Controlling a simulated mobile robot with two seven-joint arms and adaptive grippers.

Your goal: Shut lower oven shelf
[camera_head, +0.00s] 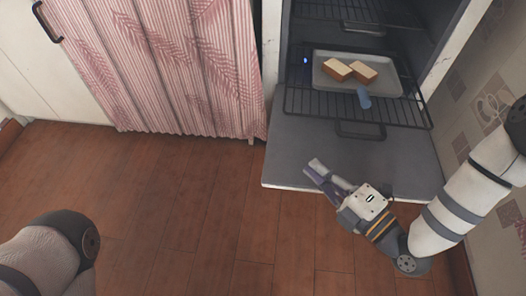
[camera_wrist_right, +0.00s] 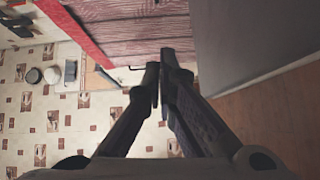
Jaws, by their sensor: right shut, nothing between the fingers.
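The oven (camera_head: 452,50) stands open at the right, its grey door (camera_head: 300,150) folded down flat. The lower shelf (camera_head: 300,103), a dark wire rack, sticks out over the door. A dark handle loop (camera_head: 360,131) is at its front. On the rack lies a grey tray (camera_head: 390,90) with two bread slices (camera_head: 350,70). My right gripper (camera_head: 317,172) is shut and empty, over the door's front part, apart from the rack. Its shut fingers also show in the right wrist view (camera_wrist_right: 162,70). My left gripper is out of view; only part of my left arm shows.
A small blue item (camera_head: 364,98) is at the tray's front edge. An upper rack (camera_head: 355,12) is farther inside. A pink patterned curtain (camera_head: 180,60) hangs left of the oven. A tiled wall (camera_head: 490,100) is close on the right. The wooden floor (camera_head: 180,190) is clear.

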